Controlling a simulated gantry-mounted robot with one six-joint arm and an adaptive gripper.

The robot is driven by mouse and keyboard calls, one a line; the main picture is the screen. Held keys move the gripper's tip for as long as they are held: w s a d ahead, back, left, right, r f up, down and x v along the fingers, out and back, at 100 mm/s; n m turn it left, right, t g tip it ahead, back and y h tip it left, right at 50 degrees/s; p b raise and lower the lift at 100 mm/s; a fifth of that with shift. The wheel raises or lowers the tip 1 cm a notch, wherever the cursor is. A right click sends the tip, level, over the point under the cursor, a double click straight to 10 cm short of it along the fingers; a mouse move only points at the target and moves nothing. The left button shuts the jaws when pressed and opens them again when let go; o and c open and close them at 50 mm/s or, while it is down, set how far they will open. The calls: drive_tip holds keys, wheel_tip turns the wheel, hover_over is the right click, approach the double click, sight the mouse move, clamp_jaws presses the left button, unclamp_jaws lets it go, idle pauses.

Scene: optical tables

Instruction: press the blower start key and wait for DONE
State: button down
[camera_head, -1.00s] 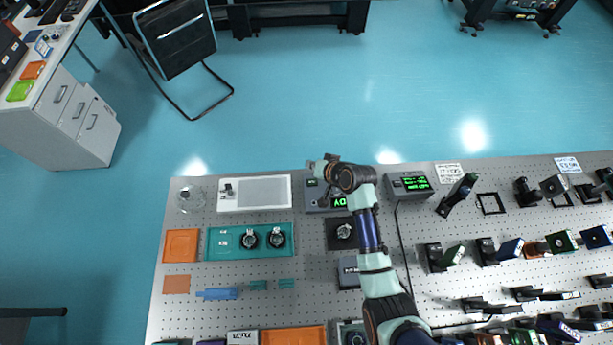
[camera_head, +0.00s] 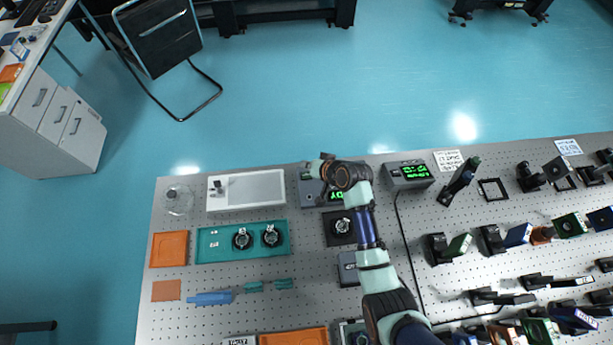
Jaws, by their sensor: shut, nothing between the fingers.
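A grey box with a green lit display (camera_head: 308,192) stands near the back edge of the table and appears to be the blower unit. My wrist covers much of it, so its key is hidden and its display text is only partly visible. My gripper (camera_head: 323,199) points down over this box, mostly hidden under the wrist, with its fingers shut and empty. I cannot tell whether the fingertips touch the key. A second grey box with a green text display (camera_head: 408,174) stands to the right; its text is too small to read.
A white tray (camera_head: 246,205), a teal tray (camera_head: 207,250) with two round dark parts, and an orange tray (camera_head: 168,262) lie to the left. A dark square mount (camera_head: 340,228) sits just in front of the box. Several optics mounts and a cable lie to the right.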

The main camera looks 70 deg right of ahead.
sight(308, 176)
drive_tip(key=shift+f+b, duration=0.85)
drive_tip(key=shift+f, duration=0.9)
drive_tip(key=shift+f, duration=0.45)
drive_tip(key=shift+f+b, duration=0.4)
idle(0.4)
drive_tip(key=shift+r, duration=0.15)
drive_tip(key=shift+r+p, duration=0.7)
drive_tip(key=shift+p, duration=0.2)
wheel_tip(308, 176, up, 5)
drive_tip(key=p, duration=0.5)
drive_tip(key=shift+r, duration=0.1)
